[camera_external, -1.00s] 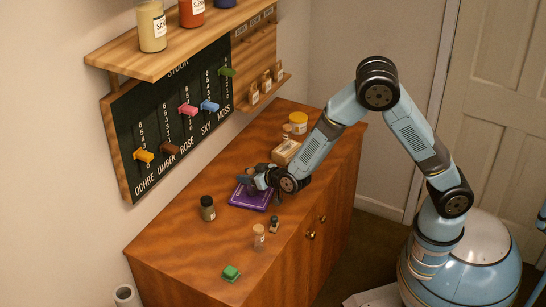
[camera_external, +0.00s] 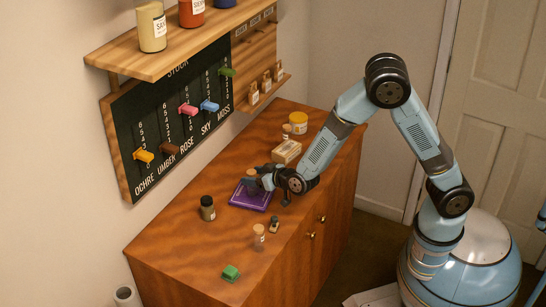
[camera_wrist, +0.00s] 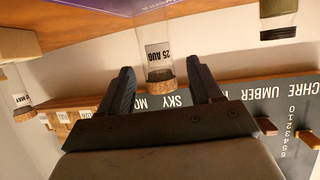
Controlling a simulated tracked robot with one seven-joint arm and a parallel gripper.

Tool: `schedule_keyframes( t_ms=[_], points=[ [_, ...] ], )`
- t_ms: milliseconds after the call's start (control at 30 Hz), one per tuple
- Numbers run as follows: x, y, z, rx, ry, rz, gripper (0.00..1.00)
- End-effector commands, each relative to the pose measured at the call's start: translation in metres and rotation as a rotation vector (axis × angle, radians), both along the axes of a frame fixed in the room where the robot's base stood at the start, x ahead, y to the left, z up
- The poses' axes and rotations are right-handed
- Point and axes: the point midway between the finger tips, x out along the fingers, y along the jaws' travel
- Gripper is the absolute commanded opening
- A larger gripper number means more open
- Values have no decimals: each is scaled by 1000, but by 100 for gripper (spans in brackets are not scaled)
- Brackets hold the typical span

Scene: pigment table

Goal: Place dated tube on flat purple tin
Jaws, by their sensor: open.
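The dated tube (camera_wrist: 158,52) is clear glass with a cork and a label reading "25 AUG"; the wrist view shows it upside down. It stands upright on the flat purple tin (camera_external: 246,203), whose purple top also shows along the upper edge of the wrist view (camera_wrist: 130,5). In the external view the tube's cork (camera_external: 251,172) shows just left of my gripper (camera_external: 264,182), which partly hides the tube. In the wrist view my gripper (camera_wrist: 162,70) is open, one finger on each side of the tube, with gaps between.
A dark jar (camera_external: 207,208) stands left of the tin. A small dark item (camera_external: 274,225), a corked glass tube (camera_external: 259,237) and a green block (camera_external: 231,273) lie towards the front. A wooden box (camera_external: 286,152) and yellow-lidded jar (camera_external: 299,123) stand behind. The stock board (camera_external: 180,120) hangs on the wall.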

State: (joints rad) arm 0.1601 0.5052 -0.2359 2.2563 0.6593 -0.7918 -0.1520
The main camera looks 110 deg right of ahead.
Motion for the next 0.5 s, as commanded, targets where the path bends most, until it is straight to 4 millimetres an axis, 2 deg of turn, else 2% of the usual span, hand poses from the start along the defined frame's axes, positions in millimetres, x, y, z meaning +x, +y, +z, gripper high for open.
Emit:
schedule_keyframes(
  t_ms=[300, 500],
  points=[
    [-33, 45, 23, 1, -1, 3, 64],
    [-45, 60, 31, 0, 0, 1, 64]
  ],
)
